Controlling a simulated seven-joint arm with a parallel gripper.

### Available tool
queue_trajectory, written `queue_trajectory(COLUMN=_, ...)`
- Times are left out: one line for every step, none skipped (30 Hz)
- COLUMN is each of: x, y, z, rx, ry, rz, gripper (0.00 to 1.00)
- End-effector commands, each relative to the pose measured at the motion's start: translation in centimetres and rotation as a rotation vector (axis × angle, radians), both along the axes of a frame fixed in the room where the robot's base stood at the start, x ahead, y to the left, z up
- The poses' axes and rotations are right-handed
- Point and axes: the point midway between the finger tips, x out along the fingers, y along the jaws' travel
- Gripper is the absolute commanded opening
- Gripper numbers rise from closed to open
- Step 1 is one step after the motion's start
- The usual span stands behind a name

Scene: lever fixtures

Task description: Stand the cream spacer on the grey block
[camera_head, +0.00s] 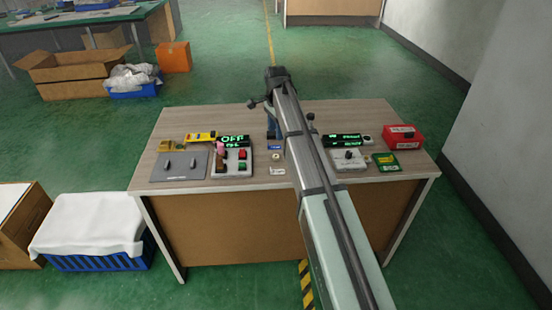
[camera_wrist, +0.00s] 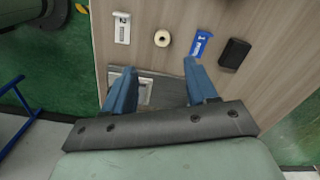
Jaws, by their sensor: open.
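The cream spacer (camera_wrist: 161,38) is a small ring with a dark hole in the wrist view. It lies on the table between a white tag marked 2 and a blue tag marked 1. In the head view the spacer (camera_head: 277,156) is a small pale spot just left of my arm. A very dark grey block (camera_wrist: 234,53) sits beyond the blue tag; it looks like the task's block, but its shade is nearly black. My gripper (camera_wrist: 160,82) is open, its blue fingers wide apart and clear of the spacer. A grey-framed object (camera_wrist: 148,92) shows partly between the fingers.
The white tag (camera_wrist: 122,28) and blue tag (camera_wrist: 202,43) flank the spacer. A button box (camera_head: 231,163) and grey plate (camera_head: 179,166) stand left; a lever box (camera_head: 348,158) and red box (camera_head: 402,137) stand right. My arm hides the table's middle.

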Motion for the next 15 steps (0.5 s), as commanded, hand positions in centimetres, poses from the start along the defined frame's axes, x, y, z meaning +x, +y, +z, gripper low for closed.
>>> queue_trajectory(x=-0.1, y=0.0, z=-1.0, rx=0.0, ry=0.001, rz=0.0, gripper=0.57)
queue_trajectory(x=-0.1, y=0.0, z=-1.6, rx=0.0, ry=0.001, rz=0.001, gripper=0.57)
queue_trajectory(x=-0.1, y=0.0, z=-2.3, rx=-0.001, ry=0.002, rz=0.001, gripper=0.57)
queue_trajectory(x=-0.1, y=0.0, z=-2.8, rx=-0.001, ry=0.002, rz=0.001, gripper=0.57)
queue_trajectory(x=-0.1, y=0.0, z=-3.3, rx=0.0, ry=0.001, rz=0.001, gripper=0.57)
queue_trajectory(x=-0.1, y=0.0, z=-3.9, rx=0.0, ry=0.001, rz=0.001, gripper=0.57)
queue_trajectory(x=-0.1, y=0.0, z=-4.4, rx=0.0, ry=0.001, rz=0.001, gripper=0.57)
queue_trajectory(x=-0.1, y=0.1, z=-4.8, rx=0.0, ry=0.001, rz=0.001, gripper=0.57)
queue_trajectory(x=-0.1, y=0.1, z=-5.2, rx=-0.001, ry=0.001, rz=0.001, gripper=0.57)
queue_trajectory(x=0.0, y=0.1, z=-5.5, rx=-0.001, ry=0.0, rz=0.001, gripper=0.57)
queue_trajectory(x=0.0, y=0.1, z=-5.8, rx=-0.001, ry=0.0, rz=0.001, gripper=0.57)
queue_trajectory(x=0.0, y=0.1, z=-6.0, rx=-0.001, ry=-0.001, rz=0.001, gripper=0.57)
queue_trajectory(x=0.0, y=0.1, z=-6.2, rx=-0.001, ry=-0.001, rz=0.001, gripper=0.57)
queue_trajectory(x=0.0, y=0.1, z=-6.3, rx=-0.001, ry=-0.001, rz=0.001, gripper=0.57)
queue_trajectory(x=0.0, y=0.1, z=-6.5, rx=-0.001, ry=-0.001, rz=0.002, gripper=0.57)
